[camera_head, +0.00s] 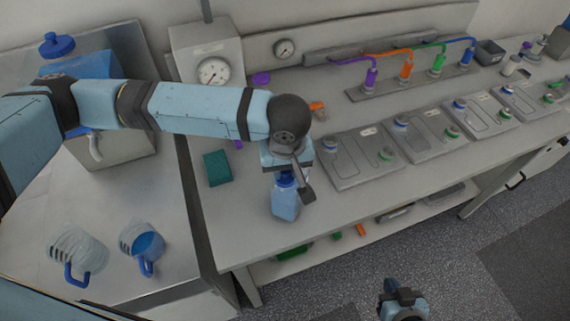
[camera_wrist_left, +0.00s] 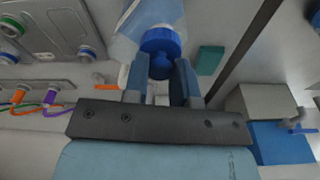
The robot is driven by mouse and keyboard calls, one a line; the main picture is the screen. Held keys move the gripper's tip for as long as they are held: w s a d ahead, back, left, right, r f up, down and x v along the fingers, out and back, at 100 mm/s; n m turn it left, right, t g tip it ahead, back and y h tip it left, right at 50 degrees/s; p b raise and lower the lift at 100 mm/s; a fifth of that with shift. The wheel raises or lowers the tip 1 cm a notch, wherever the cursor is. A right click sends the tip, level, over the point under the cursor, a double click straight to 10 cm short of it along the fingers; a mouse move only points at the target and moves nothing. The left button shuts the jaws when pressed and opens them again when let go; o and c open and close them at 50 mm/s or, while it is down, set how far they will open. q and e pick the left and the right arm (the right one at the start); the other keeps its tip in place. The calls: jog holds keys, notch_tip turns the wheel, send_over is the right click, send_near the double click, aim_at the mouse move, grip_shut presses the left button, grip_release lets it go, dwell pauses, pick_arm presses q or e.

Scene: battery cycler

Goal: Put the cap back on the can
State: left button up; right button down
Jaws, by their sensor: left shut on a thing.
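The can (camera_head: 285,204) is a pale blue, translucent container standing upright near the front left edge of the workbench. It also shows at the top of the left wrist view (camera_wrist_left: 150,14). The blue cap (camera_wrist_left: 160,42) is at the can's mouth; I cannot tell whether it is fully seated. It is partly hidden in the head view (camera_head: 285,181). My left gripper (camera_wrist_left: 161,72) is directly above the can, its fingers shut on the cap. My right gripper (camera_head: 403,297) is low at the bottom of the head view, over the floor and away from the bench; its fingers are unclear.
A green block (camera_head: 217,168) lies left of the can. Flat cell trays (camera_head: 358,160) stand to its right. A gauge box (camera_head: 208,58) stands behind. Two clear jugs with blue handles (camera_head: 143,247) sit on the left counter. Bench around the can is clear.

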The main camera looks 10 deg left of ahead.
dwell(0.4)
pick_arm(q)
jog(key=shift+p, duration=0.35)
jog(key=shift+p, duration=0.3)
jog(key=shift+f, duration=0.1)
jog(key=shift+f+p, duration=0.2)
jog(key=shift+p, duration=1)
dwell(1.1)
jog(key=o, duration=1.4)
jog(key=shift+o, duration=0.2)
